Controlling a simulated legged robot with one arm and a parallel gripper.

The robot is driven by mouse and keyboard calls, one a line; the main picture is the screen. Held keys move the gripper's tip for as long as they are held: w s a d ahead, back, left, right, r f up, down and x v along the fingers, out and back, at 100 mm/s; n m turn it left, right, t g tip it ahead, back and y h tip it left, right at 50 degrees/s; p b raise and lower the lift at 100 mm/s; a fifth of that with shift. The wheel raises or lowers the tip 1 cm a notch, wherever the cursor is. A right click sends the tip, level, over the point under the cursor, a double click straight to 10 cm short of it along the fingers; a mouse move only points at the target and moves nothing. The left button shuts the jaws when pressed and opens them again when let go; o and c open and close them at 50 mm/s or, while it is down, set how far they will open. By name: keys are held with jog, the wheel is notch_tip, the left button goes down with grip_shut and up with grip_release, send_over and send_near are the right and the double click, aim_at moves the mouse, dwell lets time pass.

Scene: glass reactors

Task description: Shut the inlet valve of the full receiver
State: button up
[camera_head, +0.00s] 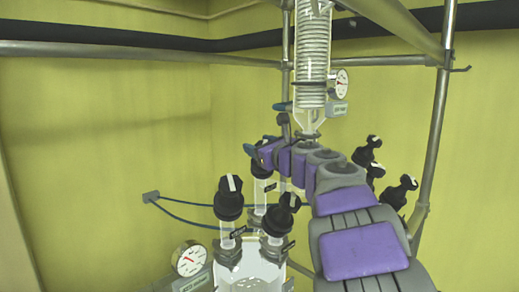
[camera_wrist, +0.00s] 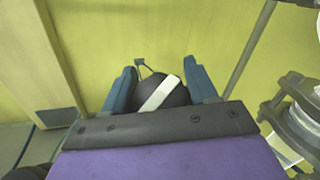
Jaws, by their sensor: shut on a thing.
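My gripper (camera_head: 262,152) reaches to the glass vessel group from the right. In the wrist view my gripper (camera_wrist: 160,76) has its two blue fingers on either side of a black valve knob (camera_wrist: 178,97) and is shut on it. A white bar runs diagonally across that knob, lower left to upper right. In the head view this held knob (camera_head: 262,172) tops a glass neck and is partly hidden by my gripper. Two more black knobs, a left one (camera_head: 229,198) and a right one (camera_head: 286,208), stand nearer on glass necks. I cannot tell which is the receiver's inlet valve.
A glass vessel (camera_head: 248,270) stands below the knobs, with a gauge (camera_head: 189,258) at its left. A coiled glass condenser (camera_head: 313,55) hangs above my arm. Several black-handled valves (camera_head: 375,170) sit on the right. Metal posts (camera_head: 437,120) and pipes frame the area.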

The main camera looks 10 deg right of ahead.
jog(key=m+h+b, duration=0.1)
jog(key=m, duration=0.1)
jog(key=m+t+h, duration=0.1)
jog(key=h, duration=0.1)
jog(key=shift+w+d+f+m+h+b, duration=0.1)
jog(key=shift+d+m+h+b, duration=0.05)
jog(key=shift+m+h+b, duration=0.2)
jog(key=m+h, duration=0.2)
jog(key=m+h+p, duration=0.1)
jog(key=shift+d+r+t, duration=0.2)
jog(key=shift+r+t, duration=0.05)
jog(key=shift+t, duration=0.15)
jog(key=shift+d+m+h+p, duration=0.1)
jog(key=shift+m+h+p, duration=0.7)
jog(key=shift+m+h, duration=0.45)
jog(key=shift+d+m+h, duration=0.1)
jog(key=shift+m+h, duration=0.2)
jog(key=shift+f, duration=0.1)
jog(key=o, duration=1)
jog(key=shift+c, duration=0.2)
